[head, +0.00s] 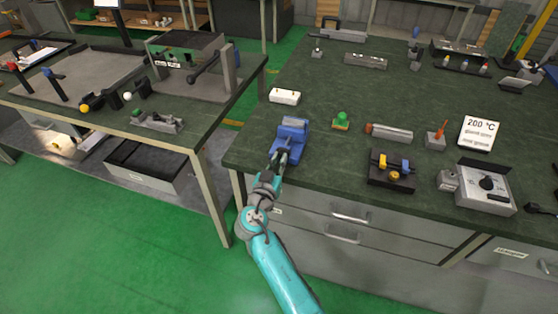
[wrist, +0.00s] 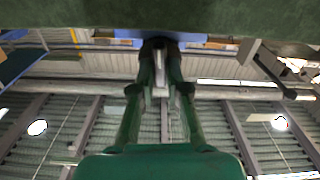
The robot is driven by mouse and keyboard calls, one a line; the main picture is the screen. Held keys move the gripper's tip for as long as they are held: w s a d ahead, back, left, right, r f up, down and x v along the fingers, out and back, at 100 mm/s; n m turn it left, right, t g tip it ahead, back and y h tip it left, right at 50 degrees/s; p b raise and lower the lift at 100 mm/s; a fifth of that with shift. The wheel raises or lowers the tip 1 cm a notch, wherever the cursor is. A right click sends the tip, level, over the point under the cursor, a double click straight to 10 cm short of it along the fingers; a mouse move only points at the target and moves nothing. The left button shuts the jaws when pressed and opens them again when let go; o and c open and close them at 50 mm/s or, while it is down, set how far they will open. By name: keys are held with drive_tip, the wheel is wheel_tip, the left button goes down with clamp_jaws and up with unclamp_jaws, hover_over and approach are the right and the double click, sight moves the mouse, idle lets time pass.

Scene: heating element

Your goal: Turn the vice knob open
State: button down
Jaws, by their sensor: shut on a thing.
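The blue vice (head: 291,136) stands at the left front edge of the green bench top. My gripper (head: 281,159) is at its near side, at the bench edge. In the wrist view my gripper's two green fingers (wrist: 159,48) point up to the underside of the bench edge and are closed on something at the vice. A pale grey bar, likely part of the vice knob (wrist: 160,78), shows between the fingers. The rest of the knob is hidden by the fingers. A strip of blue vice body (wrist: 115,41) shows behind the fingertips.
A white block (head: 285,97) lies behind the vice. A small green-topped item (head: 341,121) and a dark tray with yellow and blue parts (head: 391,170) stand to its right. Drawers (head: 345,225) are below. Green floor is free at the front left.

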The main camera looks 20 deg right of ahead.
drive_tip(key=n, duration=0.8)
drive_tip(key=shift+w+a+f+n, duration=0.1)
drive_tip(key=shift+a+n, duration=0.05)
drive_tip(key=shift+n, duration=0.25)
drive_tip(key=n, duration=0.4)
drive_tip(key=shift+f, duration=0.1)
drive_tip(key=n, duration=0.5)
drive_tip(key=shift+f, duration=0.1)
drive_tip(key=n, duration=0.4)
drive_tip(key=shift+f+n, duration=0.1)
drive_tip(key=shift+n, duration=0.2)
drive_tip(key=n, duration=0.4)
drive_tip(key=shift+f, duration=0.1)
drive_tip(key=n, duration=0.4)
drive_tip(key=shift+n, duration=0.4)
drive_tip(key=shift+f+n, duration=0.1)
drive_tip(key=shift+n, duration=1.8)
